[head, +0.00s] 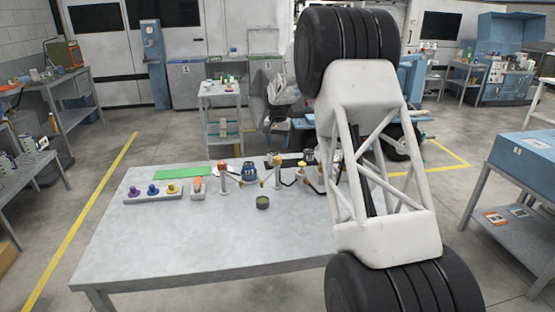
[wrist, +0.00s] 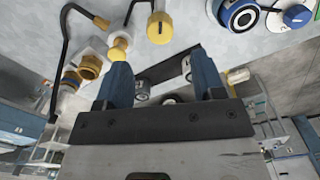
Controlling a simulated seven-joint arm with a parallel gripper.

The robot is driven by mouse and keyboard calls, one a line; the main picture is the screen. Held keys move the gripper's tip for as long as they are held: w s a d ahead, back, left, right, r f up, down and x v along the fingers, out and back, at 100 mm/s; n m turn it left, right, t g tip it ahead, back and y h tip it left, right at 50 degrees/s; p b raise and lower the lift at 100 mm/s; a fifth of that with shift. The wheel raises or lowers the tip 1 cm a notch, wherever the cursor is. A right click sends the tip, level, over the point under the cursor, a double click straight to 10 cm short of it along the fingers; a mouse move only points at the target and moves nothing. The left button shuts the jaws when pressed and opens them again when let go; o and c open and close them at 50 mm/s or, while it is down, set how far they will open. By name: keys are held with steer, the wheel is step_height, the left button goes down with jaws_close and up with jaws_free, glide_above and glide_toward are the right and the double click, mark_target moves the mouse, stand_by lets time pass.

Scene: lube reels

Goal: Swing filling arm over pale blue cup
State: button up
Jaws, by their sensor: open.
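My gripper (wrist: 161,66) shows in the wrist view as two dark blue fingers, spread apart with a gap between them. A yellow-tipped white fitting (wrist: 118,46) is by the left fingertip; I cannot tell whether they touch. White posts with yellow-tipped filling arms stand on the table in the head view, one at the left (head: 224,178) and one in the middle (head: 277,172). A yellow and white nozzle (wrist: 159,25) hangs beyond the fingers in the wrist view. I cannot make out a pale blue cup for certain. My gripper is hidden in the head view.
The grey table (head: 205,240) is clear along its front. On it are a dark round cup (head: 262,202), a blue device (head: 249,173), a green mat (head: 181,173) and a strip with purple, blue and yellow knobs (head: 153,195). My arm hides the table's right part.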

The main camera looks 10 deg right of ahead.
mark_target(277, 158)
stand_by(0.3)
steer(key=shift+f, duration=3.9)
jaws_close()
